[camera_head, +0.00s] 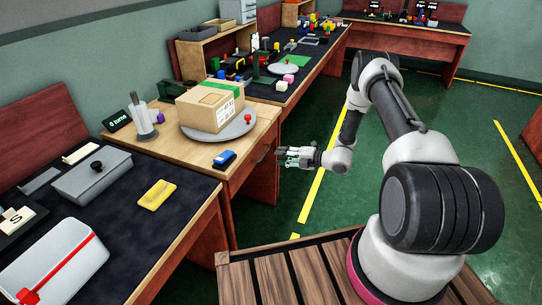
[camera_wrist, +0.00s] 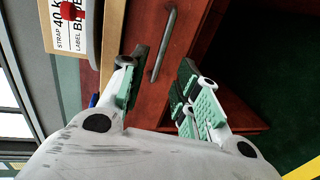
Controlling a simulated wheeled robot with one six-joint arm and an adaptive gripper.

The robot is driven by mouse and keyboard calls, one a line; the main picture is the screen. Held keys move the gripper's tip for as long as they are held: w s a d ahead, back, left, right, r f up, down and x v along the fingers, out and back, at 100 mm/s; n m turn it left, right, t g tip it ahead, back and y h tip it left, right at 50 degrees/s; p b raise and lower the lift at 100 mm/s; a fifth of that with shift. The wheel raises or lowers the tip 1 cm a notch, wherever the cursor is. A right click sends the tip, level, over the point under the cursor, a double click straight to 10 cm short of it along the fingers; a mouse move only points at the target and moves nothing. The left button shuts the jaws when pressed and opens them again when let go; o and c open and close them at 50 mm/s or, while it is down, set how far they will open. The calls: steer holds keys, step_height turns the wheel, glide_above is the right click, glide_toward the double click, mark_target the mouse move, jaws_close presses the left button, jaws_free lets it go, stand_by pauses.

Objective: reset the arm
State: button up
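My gripper (camera_head: 284,157) hangs at the end of my arm, in front of the wooden bench drawers and over the green floor. In the wrist view, my gripper (camera_wrist: 163,80) has its two fingers apart with nothing between them. A drawer front with a metal handle (camera_wrist: 163,45) shows behind the fingers. My arm reaches from the lower right of the head view, bends at the top and comes down to the gripper.
A cardboard box (camera_head: 212,104) sits on a round grey plate (camera_head: 200,134) on the wooden bench. Open floor lies right of the benches.

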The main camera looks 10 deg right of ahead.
steer(key=shift+v, duration=1.3)
